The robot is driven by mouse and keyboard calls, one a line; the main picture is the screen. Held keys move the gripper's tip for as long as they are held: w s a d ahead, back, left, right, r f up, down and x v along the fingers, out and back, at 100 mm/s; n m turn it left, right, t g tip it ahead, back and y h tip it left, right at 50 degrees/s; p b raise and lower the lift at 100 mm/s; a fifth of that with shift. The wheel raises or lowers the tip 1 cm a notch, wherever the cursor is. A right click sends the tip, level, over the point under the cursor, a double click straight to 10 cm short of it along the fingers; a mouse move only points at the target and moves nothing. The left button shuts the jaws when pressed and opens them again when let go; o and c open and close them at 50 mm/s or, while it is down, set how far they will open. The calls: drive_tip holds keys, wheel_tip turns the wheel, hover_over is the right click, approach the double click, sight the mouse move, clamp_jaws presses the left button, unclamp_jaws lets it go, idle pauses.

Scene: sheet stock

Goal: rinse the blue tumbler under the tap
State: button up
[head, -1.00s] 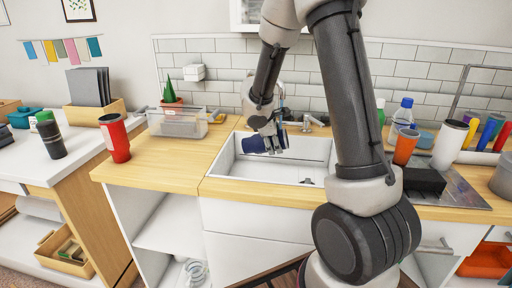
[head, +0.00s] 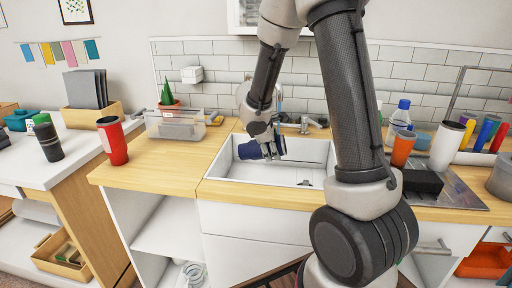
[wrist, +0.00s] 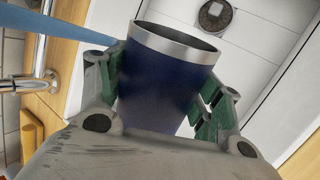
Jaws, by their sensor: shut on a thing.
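The blue tumbler (head: 249,151), dark blue with a steel rim, is held over the left part of the white sink (head: 250,186), tipped well over on its side in the head view. In the wrist view the tumbler (wrist: 166,88) sits between the green-padded fingers of my gripper (wrist: 165,82), its rim facing away from the palm. My gripper (head: 270,147) is shut on it. The chrome tap (head: 305,123) stands behind the sink; it also shows in the wrist view (wrist: 28,86). A pale blue band crosses beside the tumbler there; I cannot tell if it is water.
A red tumbler (head: 113,141) stands on the counter left of the sink, near a clear bin (head: 172,126). Right of the sink are an orange cup (head: 403,148), a white tumbler (head: 446,146) and a black block (head: 423,181). The sink drain (wrist: 214,14) is uncovered.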

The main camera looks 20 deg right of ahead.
sight(271, 153)
drive_tip(key=shift+s+a, duration=0.45)
drive_tip(key=shift+s, duration=0.25)
drive_tip(key=shift+s+a, duration=0.4)
drive_tip(key=shift+s, duration=0.25)
drive_tip(key=shift+s+a, duration=0.45)
drive_tip(key=shift+s, duration=0.25)
drive_tip(key=shift+r, duration=0.1)
drive_tip(key=s+a+r, duration=0.3)
drive_tip(key=s+r, duration=0.2)
drive_tip(key=r, duration=0.1)
idle(0.6)
